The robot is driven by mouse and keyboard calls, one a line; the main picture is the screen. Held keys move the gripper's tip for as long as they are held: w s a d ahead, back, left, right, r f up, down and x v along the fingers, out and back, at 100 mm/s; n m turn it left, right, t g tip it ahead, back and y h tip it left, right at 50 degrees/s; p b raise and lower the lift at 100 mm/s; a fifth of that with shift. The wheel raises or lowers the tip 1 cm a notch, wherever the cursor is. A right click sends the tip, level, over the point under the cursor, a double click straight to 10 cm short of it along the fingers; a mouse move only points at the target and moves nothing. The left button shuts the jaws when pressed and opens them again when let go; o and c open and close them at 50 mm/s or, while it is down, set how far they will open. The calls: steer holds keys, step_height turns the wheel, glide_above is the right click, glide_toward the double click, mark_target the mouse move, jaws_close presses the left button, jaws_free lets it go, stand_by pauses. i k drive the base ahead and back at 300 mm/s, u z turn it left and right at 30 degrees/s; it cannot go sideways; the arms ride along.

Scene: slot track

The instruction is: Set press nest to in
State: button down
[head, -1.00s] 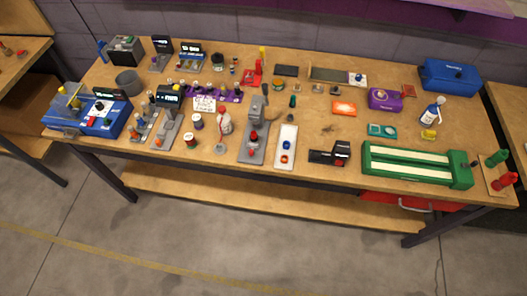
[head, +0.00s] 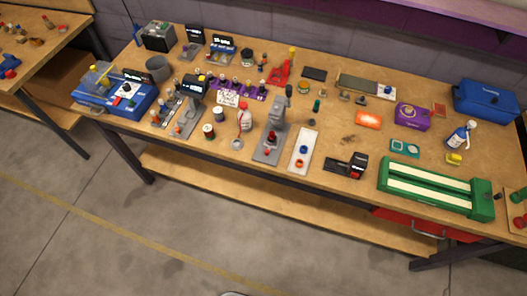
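A grey upright press (head: 278,115) stands near the front middle of the workbench. Its long grey base (head: 264,156) runs toward the front edge. A small red part (head: 270,137) sits low on the press, at the front of its column. It is too small to tell whether the nest is in or out. My gripper is not in view.
A white tray (head: 297,170) with a blue and an orange ring lies just right of the press. A white and red bottle (head: 245,119) stands to its left. A black device (head: 346,166) and a green slotted track (head: 435,187) lie farther right. Bare floor (head: 200,240) lies before the bench.

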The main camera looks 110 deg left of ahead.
mark_target(268, 144)
steer(key=z, duration=0.15)
steer(key=i, duration=0.95)
steer(key=u, duration=3.2)
